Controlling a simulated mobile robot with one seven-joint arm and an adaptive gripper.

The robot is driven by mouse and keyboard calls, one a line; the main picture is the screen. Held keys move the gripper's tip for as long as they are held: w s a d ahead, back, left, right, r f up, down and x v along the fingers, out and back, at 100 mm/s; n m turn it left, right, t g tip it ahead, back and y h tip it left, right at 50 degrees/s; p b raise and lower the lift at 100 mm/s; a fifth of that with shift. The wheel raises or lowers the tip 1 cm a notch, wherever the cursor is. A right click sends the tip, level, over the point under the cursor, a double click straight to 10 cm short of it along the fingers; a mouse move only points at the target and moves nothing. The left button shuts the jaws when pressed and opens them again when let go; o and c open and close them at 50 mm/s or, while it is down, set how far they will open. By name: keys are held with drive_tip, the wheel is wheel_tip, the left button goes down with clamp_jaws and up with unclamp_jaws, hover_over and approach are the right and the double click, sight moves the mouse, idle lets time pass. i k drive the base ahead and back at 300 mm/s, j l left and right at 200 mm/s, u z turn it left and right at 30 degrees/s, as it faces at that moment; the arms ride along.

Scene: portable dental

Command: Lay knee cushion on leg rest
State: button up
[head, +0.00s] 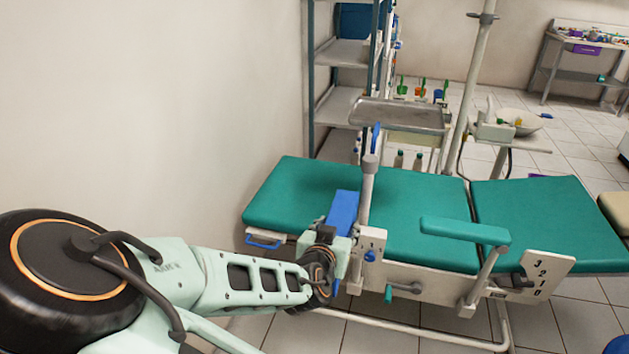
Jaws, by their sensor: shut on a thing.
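A blue block (343,207), which looks like the knee cushion, is at the end of my gripper (333,232). My gripper is shut on it at the near edge of the green dental chair. The fingertips are mostly hidden behind the wrist and the block. The block overlaps the chair padding in the picture; whether it touches the padding, I cannot tell. The chair's long left section (295,190), which appears to include the leg rest, lies flat, and its left part is bare.
A grey upright post (366,195) stands just right of the block. A metal tray (398,114) is behind it. A green armrest (464,231) sticks up on the near side. Shelves (343,105) stand behind the chair, and a wall is at left.

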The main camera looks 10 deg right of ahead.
sight(320, 199)
drive_tip(key=i, duration=1.05)
